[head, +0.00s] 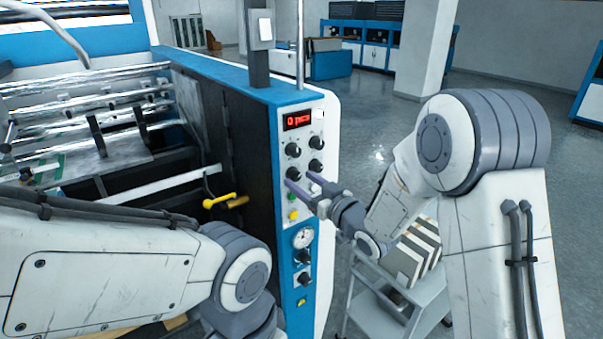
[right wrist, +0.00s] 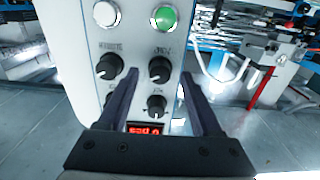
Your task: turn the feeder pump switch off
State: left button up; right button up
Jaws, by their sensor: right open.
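The machine's control panel (head: 306,122) carries several black rotary knobs below a red display (head: 299,120). The labels are too small or blurred to tell surely which knob is the feeder pump switch. My right gripper (head: 302,183) is open and empty, pointing at the panel by the lower pair of knobs. In the right wrist view, upside down, one knob (right wrist: 160,69) shows between the fingertips of the gripper (right wrist: 160,80), just below a green button (right wrist: 165,17). Contact cannot be told. Another knob (right wrist: 110,66) lies left of the fingers. My left gripper is out of view.
A yellow button (head: 293,215), a pressure gauge (head: 303,237) and more knobs sit lower on the machine's end. A yellow lever (head: 218,201) sticks out on its left side. A grey trolley (head: 385,292) stands close to the right, beneath my right arm.

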jog(key=shift+w+a, duration=0.35)
jog(key=shift+w, duration=0.1)
grip_shut()
jog(key=shift+f, duration=0.1)
